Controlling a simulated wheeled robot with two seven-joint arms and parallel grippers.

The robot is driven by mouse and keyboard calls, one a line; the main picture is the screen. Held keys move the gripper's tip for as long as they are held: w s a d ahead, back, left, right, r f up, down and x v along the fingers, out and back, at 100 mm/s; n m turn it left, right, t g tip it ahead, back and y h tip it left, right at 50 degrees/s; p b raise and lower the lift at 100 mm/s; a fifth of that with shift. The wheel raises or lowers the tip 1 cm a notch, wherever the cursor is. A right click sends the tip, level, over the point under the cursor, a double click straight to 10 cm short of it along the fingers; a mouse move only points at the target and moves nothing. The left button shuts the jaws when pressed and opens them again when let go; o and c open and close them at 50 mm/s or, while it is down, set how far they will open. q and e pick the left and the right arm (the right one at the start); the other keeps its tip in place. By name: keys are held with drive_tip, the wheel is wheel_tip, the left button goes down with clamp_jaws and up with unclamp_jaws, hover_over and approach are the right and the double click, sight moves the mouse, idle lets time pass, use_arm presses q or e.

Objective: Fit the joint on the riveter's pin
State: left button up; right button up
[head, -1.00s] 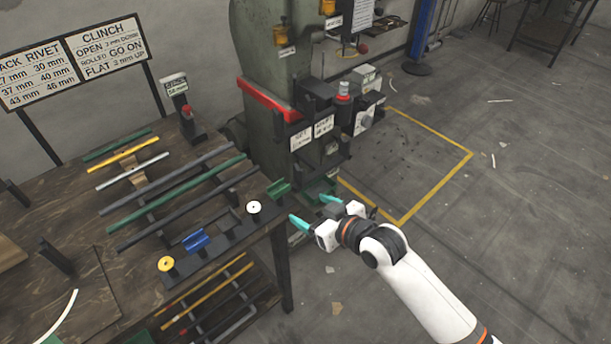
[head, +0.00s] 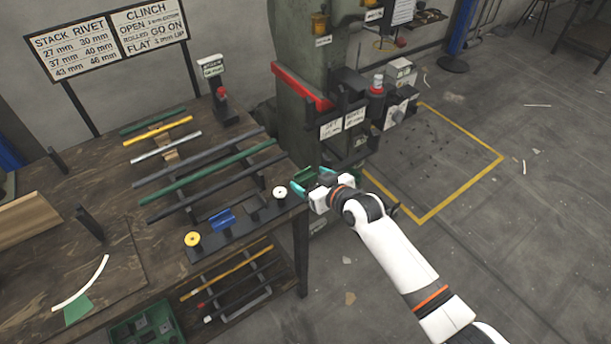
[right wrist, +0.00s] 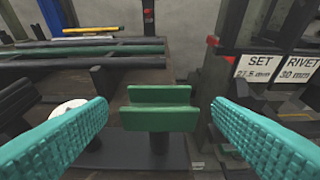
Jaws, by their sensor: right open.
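A green channel-shaped piece (head: 304,175), which looks like the joint, sits on a dark stand at the right end of the small-part rack. My right gripper (head: 312,182) is open around it. In the right wrist view, the green piece (right wrist: 158,118) stands between the two teal fingers, with a gap on each side. The riveter (head: 304,50) is the tall grey-green machine behind, with a red bar and dark tooling. I cannot make out its pin clearly. My left gripper is out of view.
The rack also holds a white disc (head: 279,193), a blue channel piece (head: 223,219) and a yellow disc (head: 192,239). Long bars (head: 205,181) lie on supports behind them on the wooden table (head: 100,270).

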drive_tip(key=c, duration=1)
